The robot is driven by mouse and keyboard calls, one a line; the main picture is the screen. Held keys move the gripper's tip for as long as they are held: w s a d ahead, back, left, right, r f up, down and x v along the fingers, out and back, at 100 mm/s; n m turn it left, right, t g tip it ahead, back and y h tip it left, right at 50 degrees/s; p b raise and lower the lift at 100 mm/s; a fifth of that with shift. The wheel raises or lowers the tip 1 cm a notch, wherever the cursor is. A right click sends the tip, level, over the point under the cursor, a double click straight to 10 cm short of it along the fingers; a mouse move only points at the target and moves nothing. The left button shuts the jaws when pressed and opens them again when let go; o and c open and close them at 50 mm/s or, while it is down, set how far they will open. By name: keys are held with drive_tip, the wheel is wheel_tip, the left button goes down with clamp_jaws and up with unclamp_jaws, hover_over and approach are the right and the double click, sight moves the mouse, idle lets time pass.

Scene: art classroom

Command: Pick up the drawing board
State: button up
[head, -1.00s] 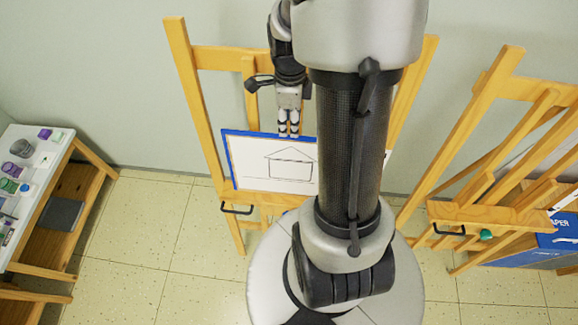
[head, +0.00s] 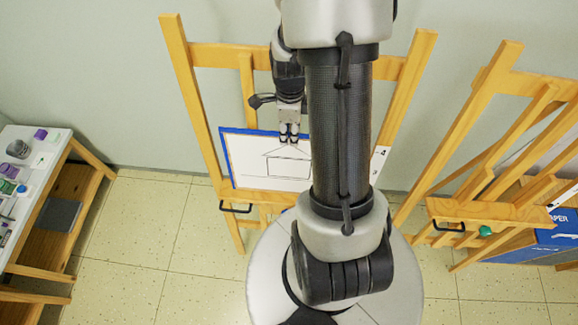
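The drawing board (head: 249,170) is white with a blue rim and a simple line drawing of a house. It leans upright on the ledge of a wooden easel (head: 190,85). My arm hides its right part. My gripper (head: 289,137) points down at the board's upper edge, with its fingertips overlapping the top of the drawing in the picture. The fingers look close together. I cannot tell whether they touch or grip the board.
A second easel (head: 467,140) stands at the right, with a blue box (head: 545,242) behind it. A white-topped table (head: 48,160) with paint jars and a low wooden shelf is at the left. Tiled floor (head: 140,235) is clear between the table and the easel.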

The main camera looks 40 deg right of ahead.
clamp_jaws()
idle(0.8)
